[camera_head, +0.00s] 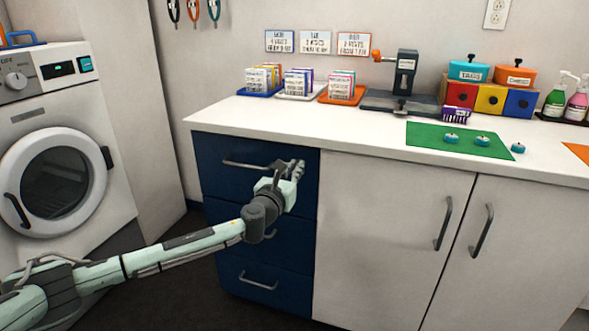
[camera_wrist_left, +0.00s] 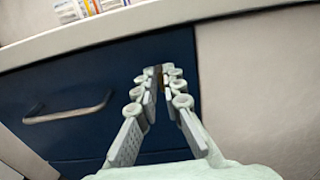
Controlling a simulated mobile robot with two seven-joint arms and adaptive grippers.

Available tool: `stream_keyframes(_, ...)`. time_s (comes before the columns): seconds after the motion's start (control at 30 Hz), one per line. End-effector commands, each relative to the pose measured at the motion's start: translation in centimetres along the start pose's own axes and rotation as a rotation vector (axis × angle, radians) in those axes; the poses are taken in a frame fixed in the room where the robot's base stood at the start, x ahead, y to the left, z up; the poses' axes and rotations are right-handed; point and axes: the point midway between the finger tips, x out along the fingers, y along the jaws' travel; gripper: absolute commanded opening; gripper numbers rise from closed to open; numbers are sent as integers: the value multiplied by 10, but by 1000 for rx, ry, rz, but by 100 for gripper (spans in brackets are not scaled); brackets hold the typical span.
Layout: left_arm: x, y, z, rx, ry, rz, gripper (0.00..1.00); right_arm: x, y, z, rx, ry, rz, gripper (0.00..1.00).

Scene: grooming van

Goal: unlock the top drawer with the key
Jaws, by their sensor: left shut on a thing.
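The top drawer (camera_head: 218,152) is a dark blue front under the white counter, with a grey bar handle (camera_head: 240,165). It looks closed. In the left wrist view the same drawer (camera_wrist_left: 110,75) fills the middle, with its handle (camera_wrist_left: 68,113) at the left. My left gripper (camera_head: 297,167) is at the drawer's upper right part, right of the handle. Its fingers (camera_wrist_left: 161,78) are shut on a small dark and brownish piece, the key (camera_wrist_left: 162,79), mostly hidden between the fingertips. The lock is hidden behind the fingers; I cannot tell if the key touches it. My right gripper is not in view.
The counter (camera_head: 225,112) overhangs just above my gripper. More blue drawers (camera_head: 262,285) lie below, and white cabinet doors (camera_head: 385,230) stand right. A washing machine (camera_head: 95,130) stands left. Card trays (camera_head: 307,92) and a green mat (camera_head: 430,140) lie on the counter.

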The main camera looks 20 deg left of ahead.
Motion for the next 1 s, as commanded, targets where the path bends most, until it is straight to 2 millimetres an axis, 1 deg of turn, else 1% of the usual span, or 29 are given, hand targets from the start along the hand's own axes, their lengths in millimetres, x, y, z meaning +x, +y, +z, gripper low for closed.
stream_keyframes(0.17,0,0,-1,-29,1,0,0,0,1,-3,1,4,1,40)
stream_keyframes(0.37,0,1,-1,-127,1,0,0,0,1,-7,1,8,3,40)
stream_keyframes(0.67,0,4,-2,-385,0,1,0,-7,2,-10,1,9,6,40)
stream_keyframes(0.9,0,6,-3,-615,-1,0,0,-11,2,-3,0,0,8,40)
stream_keyframes(1.0,0,8,-4,-710,0,1,0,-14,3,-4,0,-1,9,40)
